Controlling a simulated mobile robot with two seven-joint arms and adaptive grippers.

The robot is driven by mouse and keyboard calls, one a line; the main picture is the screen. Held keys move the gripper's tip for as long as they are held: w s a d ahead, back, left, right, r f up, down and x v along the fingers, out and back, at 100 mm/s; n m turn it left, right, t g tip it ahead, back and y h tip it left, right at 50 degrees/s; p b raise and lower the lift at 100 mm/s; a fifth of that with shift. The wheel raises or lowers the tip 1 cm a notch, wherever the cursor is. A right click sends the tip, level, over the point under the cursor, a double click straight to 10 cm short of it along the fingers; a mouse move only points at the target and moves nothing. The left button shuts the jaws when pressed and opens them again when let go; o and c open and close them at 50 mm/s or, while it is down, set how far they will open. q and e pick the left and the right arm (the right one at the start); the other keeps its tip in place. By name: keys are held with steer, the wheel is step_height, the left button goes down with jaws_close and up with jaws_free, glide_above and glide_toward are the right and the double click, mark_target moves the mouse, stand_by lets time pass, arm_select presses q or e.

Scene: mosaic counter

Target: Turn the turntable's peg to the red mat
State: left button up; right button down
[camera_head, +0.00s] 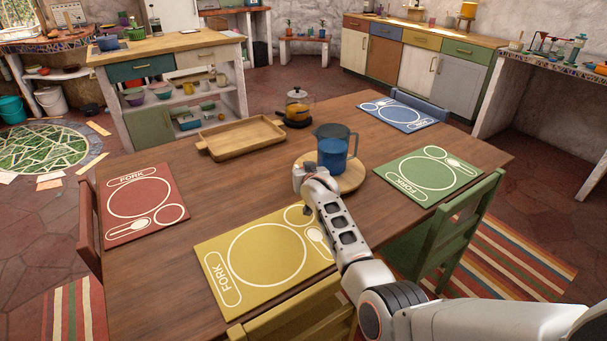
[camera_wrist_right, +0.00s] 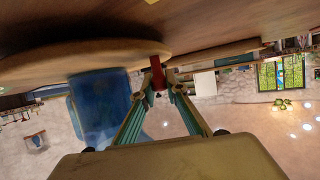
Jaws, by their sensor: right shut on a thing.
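The round wooden turntable (camera_head: 351,180) lies on the table, with a clear pitcher of blue liquid (camera_head: 332,153) standing on it. My right gripper (camera_head: 298,182) is at the turntable's left edge in the head view. In the right wrist view, which is upside down, my right gripper (camera_wrist_right: 157,90) is shut on the red peg (camera_wrist_right: 157,76) at the rim of the turntable (camera_wrist_right: 95,58). The peg is hidden in the head view. The red mat (camera_head: 139,204) lies at the table's left end. My left gripper is out of view.
A yellow mat (camera_head: 265,254) lies at the front, a green mat (camera_head: 428,174) at the right and a blue mat (camera_head: 398,114) at the far side. A wooden tray (camera_head: 243,137) and a glass kettle (camera_head: 297,106) stand behind the turntable. Chairs surround the table.

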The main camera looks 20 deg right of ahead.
steer(key=shift+w, duration=0.1)
stand_by(0.4)
steer(key=c, duration=2)
jaws_free()
steer(key=shift+a, duration=0.1)
